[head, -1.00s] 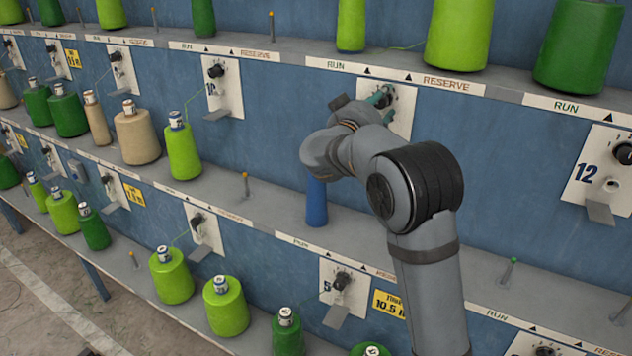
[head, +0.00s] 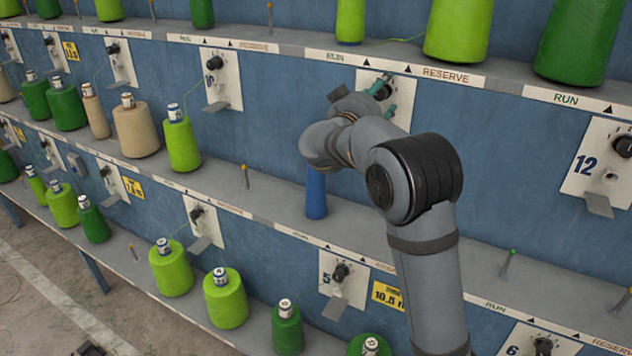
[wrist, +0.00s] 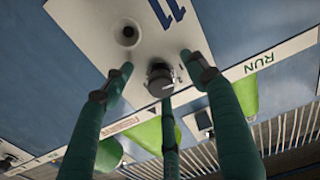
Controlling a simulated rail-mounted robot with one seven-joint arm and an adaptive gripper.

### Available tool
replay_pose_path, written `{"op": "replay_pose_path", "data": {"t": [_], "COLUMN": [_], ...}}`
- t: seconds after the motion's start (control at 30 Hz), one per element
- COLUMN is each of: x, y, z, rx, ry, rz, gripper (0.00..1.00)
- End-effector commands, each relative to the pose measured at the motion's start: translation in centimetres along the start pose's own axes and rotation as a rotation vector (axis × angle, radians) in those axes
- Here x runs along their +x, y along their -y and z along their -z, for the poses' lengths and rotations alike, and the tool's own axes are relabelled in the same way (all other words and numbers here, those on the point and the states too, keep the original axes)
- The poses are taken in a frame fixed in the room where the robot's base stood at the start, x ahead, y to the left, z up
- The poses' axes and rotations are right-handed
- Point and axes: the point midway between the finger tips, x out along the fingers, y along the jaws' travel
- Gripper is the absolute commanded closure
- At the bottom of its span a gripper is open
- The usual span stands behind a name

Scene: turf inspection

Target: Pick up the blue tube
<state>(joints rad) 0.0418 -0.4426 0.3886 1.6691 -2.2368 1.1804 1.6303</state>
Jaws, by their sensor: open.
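The blue tube (head: 316,197) stands upright on the middle shelf in the head view, its upper end hidden behind my arm. My gripper (head: 384,92) is above and to the right of the tube, in front of a white plate on the blue panel. In the wrist view, my gripper (wrist: 158,72) has its teal fingers spread and empty. A dark knob (wrist: 160,78) on the plate marked 11 shows between them. The tube cannot be made out in the wrist view.
A bright green yarn cone (head: 182,146) and a tan cone (head: 135,131) stand left of the tube on the same shelf. A thin peg (head: 245,177) is nearer it. The upper shelf (head: 330,45) overhangs. The shelf right of the tube is largely bare.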

Motion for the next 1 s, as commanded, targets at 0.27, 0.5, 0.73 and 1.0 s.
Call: {"op": "replay_pose_path", "data": {"t": [0.27,0.5,0.73,1.0], "x": [0.0,0.0,0.0,-0.2], "y": [0.0,0.0,0.0,-1.6], "z": [0.0,0.0,0.0,-1.1], "rx": [0.000,0.000,0.000,0.036], "ry": [0.000,0.000,0.000,0.089], "rz": [0.000,0.000,0.000,-0.070], "gripper": [0.25,0.22,0.17,0.17]}}
